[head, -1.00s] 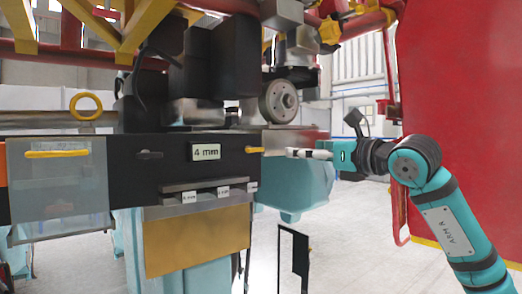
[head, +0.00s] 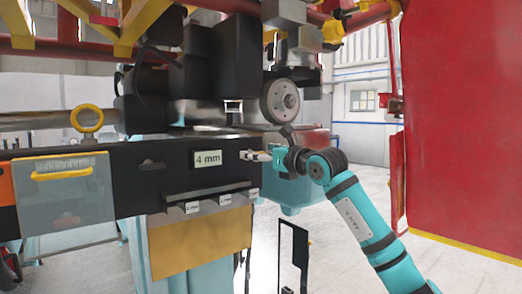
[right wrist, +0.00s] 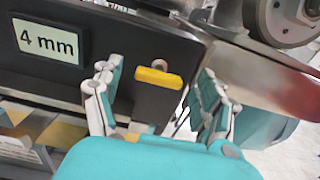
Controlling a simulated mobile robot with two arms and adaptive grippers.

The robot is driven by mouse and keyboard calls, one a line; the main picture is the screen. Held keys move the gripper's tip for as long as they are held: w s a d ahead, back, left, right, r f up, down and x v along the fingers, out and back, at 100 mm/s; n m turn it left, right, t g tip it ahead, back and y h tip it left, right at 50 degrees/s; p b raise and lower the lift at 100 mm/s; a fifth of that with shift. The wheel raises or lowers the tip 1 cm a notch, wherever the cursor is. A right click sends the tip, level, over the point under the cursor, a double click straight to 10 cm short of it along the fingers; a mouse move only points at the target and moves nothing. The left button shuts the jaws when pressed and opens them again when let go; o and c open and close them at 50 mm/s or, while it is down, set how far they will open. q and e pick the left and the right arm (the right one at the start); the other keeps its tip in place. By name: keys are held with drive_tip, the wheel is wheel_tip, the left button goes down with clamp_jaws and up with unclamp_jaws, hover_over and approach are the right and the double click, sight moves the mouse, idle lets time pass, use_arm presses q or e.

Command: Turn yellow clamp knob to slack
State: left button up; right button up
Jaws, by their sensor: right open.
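The yellow clamp knob (right wrist: 158,78) shows in the right wrist view, on the dark panel to the right of the "4 mm" label (right wrist: 48,40). It is a short yellow bar on a dark body. My right gripper (right wrist: 158,70) is open, with one finger on each side of the knob; I see gaps between the fingers and the knob. In the head view my right gripper (head: 254,156) is at the right end of the panel and mostly hides the knob. My left gripper is not in view.
A metal wheel (head: 280,101) sits above the gripper. Below the panel is a grey ledge with small size labels (head: 225,199). A clear guard with a yellow handle (head: 62,174) is at the left. A red panel (head: 461,120) stands at the right.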

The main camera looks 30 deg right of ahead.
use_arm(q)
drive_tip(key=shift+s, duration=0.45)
use_arm(e)
drive_tip(key=c, duration=1.2)
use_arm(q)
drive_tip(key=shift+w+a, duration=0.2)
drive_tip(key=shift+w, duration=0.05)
use_arm(e)
drive_tip(key=shift+n, duration=0.4)
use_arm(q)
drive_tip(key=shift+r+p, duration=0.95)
use_arm(e)
drive_tip(key=shift+a+f+n, duration=0.1)
drive_tip(key=shift+f+n, duration=0.05)
drive_tip(key=shift+n, duration=4.05)
drive_tip(key=shift+a+f+n, duration=0.1)
drive_tip(key=shift+n, duration=4.1)
drive_tip(key=shift+f+n, duration=0.1)
drive_tip(key=shift+n, duration=0.2)
drive_tip(key=o, duration=1.2)
